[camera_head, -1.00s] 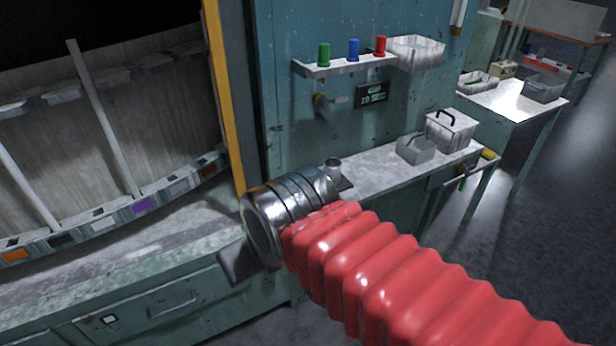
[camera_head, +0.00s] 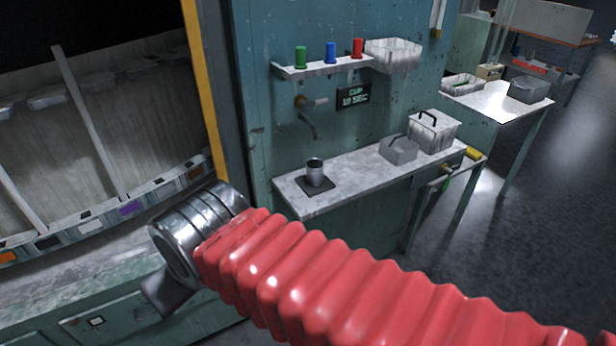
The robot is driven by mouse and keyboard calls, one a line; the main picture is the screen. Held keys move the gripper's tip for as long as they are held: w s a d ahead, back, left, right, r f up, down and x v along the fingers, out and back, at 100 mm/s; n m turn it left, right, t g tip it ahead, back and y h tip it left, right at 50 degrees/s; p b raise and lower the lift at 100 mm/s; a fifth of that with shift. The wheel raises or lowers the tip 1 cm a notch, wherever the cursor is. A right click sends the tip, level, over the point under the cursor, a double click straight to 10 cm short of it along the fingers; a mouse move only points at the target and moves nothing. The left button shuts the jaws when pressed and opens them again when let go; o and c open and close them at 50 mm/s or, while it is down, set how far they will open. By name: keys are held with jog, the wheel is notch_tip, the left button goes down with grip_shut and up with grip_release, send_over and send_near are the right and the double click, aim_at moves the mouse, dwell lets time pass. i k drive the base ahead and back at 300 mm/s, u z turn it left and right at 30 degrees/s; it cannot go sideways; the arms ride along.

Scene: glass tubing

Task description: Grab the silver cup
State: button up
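The silver cup (camera_head: 315,171) stands upright on a small dark square pad (camera_head: 316,187) on the grey shelf (camera_head: 345,184), below a tap (camera_head: 308,120). My arm, in red ribbed covering, ends in a metal wrist at the lower left. Part of my gripper (camera_head: 165,292) shows as a dark piece below that wrist. It is to the left of the cup, nearer to me, and apart from it. Its fingertips are not clearly visible, so I cannot tell its opening.
A small sign (camera_head: 353,96) hangs beside the tap. Green, blue and red pegs stand on an upper ledge (camera_head: 320,68). A grey bin (camera_head: 398,149) and a lidded box (camera_head: 433,131) stand right of the cup. A yellow post (camera_head: 205,90) rises at the left.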

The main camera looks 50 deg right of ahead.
aim_at(314, 167)
jog(key=z, duration=0.05)
jog(key=i, duration=1)
jog(key=u, duration=0.05)
